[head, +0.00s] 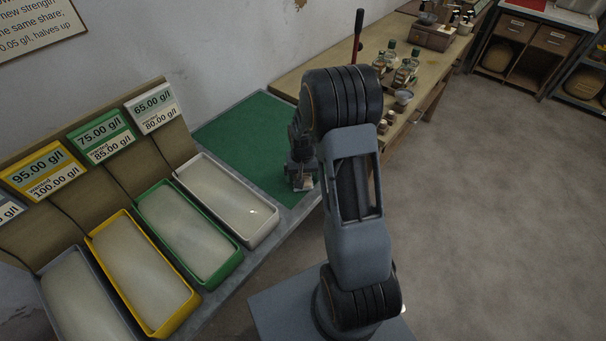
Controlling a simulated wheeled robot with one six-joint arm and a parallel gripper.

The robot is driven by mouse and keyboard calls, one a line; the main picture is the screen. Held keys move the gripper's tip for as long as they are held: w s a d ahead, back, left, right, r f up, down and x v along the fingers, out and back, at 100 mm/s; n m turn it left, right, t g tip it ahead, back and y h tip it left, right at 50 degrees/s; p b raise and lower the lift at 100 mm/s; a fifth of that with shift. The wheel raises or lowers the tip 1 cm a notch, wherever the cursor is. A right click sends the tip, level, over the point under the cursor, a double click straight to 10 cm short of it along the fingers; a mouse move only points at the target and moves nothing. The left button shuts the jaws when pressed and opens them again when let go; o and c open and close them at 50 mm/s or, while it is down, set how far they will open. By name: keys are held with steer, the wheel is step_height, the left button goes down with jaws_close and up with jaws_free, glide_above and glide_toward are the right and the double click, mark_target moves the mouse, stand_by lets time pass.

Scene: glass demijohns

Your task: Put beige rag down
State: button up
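My gripper (302,183) points down over the green mat (238,135), near the mat's right front edge. It is partly hidden behind my own arm. A small pale patch shows at its fingertips, too small to tell whether it is the beige rag or part of the fingers. I cannot make out the beige rag anywhere else. Whether the fingers are open or shut does not show.
Left of the mat stand a white tray (273,212), a green tray (238,262), a yellow tray (196,302) and a grey tray, with display signs behind. Bottles (390,55) and small jars stand on the wooden bench (300,79). The mat's left part is bare.

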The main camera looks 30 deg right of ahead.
step_height(320, 180, up, 13)
steer(key=s+a+r+n+t, duration=0.2)
steer(key=s+a+r, duration=0.2)
steer(key=s, duration=0.4)
steer(key=s+a+r+n+t, duration=0.1)
steer(key=s+a+r, duration=0.3)
steer(key=s, duration=0.4)
steer(key=shift+a+r+n+t+b, duration=0.15)
steer(key=shift+a+n+t+b, duration=0.25)
steer(key=shift+a+n, duration=0.25)
